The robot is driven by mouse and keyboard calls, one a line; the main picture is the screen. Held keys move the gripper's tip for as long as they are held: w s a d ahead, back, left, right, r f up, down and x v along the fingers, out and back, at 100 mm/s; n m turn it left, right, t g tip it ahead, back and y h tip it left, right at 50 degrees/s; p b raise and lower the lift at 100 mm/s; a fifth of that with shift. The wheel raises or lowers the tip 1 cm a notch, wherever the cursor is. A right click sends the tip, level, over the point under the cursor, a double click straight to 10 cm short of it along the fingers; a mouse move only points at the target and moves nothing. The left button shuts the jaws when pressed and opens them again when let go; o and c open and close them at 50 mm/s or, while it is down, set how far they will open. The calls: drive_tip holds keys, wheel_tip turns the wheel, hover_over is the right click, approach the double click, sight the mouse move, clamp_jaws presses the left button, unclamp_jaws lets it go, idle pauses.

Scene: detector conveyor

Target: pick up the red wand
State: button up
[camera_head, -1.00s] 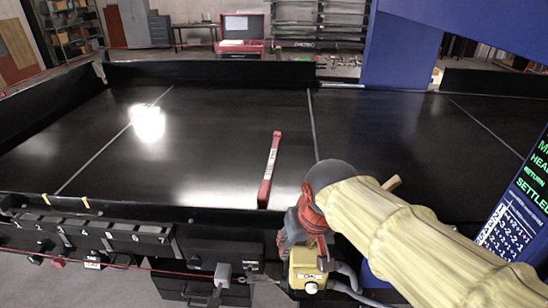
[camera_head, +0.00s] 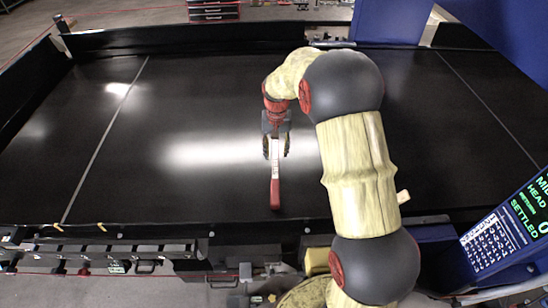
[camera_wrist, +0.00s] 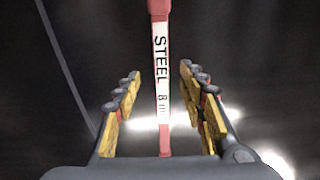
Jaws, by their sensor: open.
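The red wand (camera_head: 275,190) lies on the black conveyor belt, lengthwise away from me, with a white label on its middle. In the wrist view the wand (camera_wrist: 160,90) runs up the picture between the two fingers, and its label reads "STEEL". My gripper (camera_head: 276,152) is over the wand's far part, with one finger on each side. In the wrist view the gripper (camera_wrist: 160,85) is open, with a gap between the wand and each finger. The wand's far end is hidden under my gripper in the head view.
The black belt (camera_head: 200,110) is clear around the wand. A low black wall (camera_head: 180,40) runs along the far edge. A blue post (camera_head: 390,20) stands at the back right. A display panel (camera_head: 505,230) stands at the right front, and a row of boxes (camera_head: 110,255) lines the front edge.

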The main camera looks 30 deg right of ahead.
sight(275, 164)
drive_tip(key=shift+w+f+p, duration=0.15)
drive_tip(key=shift+f+p, duration=0.45)
drive_tip(key=shift+f, duration=1.15)
drive_tip(key=shift+w+f+p, duration=0.15)
drive_tip(key=shift+f+p, duration=0.4)
drive_tip(key=shift+f, duration=1.2)
drive_tip(key=shift+c, duration=0.5)
clamp_jaws()
